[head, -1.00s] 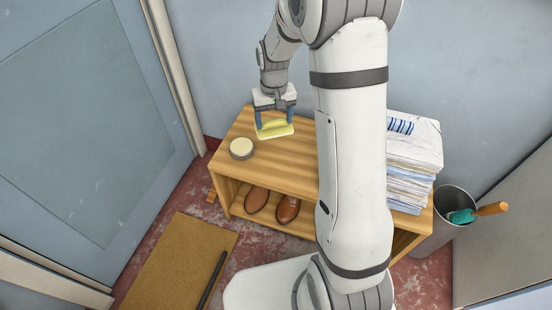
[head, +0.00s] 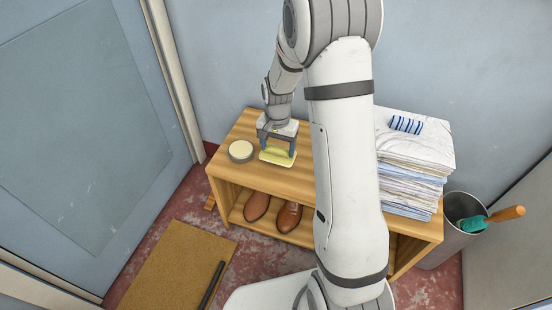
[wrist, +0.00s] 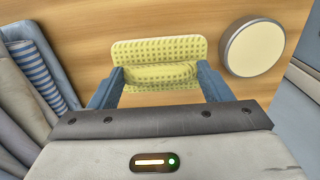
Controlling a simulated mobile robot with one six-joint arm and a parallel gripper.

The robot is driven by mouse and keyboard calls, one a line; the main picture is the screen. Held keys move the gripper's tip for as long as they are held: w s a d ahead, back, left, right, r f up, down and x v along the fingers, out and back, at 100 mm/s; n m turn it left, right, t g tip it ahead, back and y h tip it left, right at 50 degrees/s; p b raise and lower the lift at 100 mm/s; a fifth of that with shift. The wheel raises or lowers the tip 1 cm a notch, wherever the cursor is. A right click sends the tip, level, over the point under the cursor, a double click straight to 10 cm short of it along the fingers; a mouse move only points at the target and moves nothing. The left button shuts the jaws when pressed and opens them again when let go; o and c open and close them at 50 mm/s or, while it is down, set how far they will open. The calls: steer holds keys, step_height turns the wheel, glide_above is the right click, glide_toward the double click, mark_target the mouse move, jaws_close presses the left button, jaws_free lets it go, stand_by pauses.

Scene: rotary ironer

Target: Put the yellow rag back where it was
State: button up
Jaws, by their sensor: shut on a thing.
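The yellow rag (head: 278,156) is at my gripper (head: 277,147), over the left part of the wooden bench top, just right of a round tin. In the wrist view the rag (wrist: 160,52) is dotted, with a bunched fold between the two blue fingers of my gripper (wrist: 160,78). The gripper is shut on this fold. The rag's flat part spreads out beyond the fingers. It is at or very near the bench top; I cannot tell whether it touches the wood.
The round tin (head: 241,151) with a cream top stands close to the rag; it also shows in the wrist view (wrist: 254,48). A stack of folded cloths (head: 412,170) bears a blue-striped roll (head: 406,124). Brown shoes (head: 257,206) sit on the lower shelf. A grey bin (head: 462,238) stands right.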

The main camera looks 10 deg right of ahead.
mark_target(278, 149)
steer(key=shift+f+b, duration=0.6)
steer(key=shift+f, duration=1.3)
steer(key=shift+f, duration=0.2)
steer(key=o, duration=0.9)
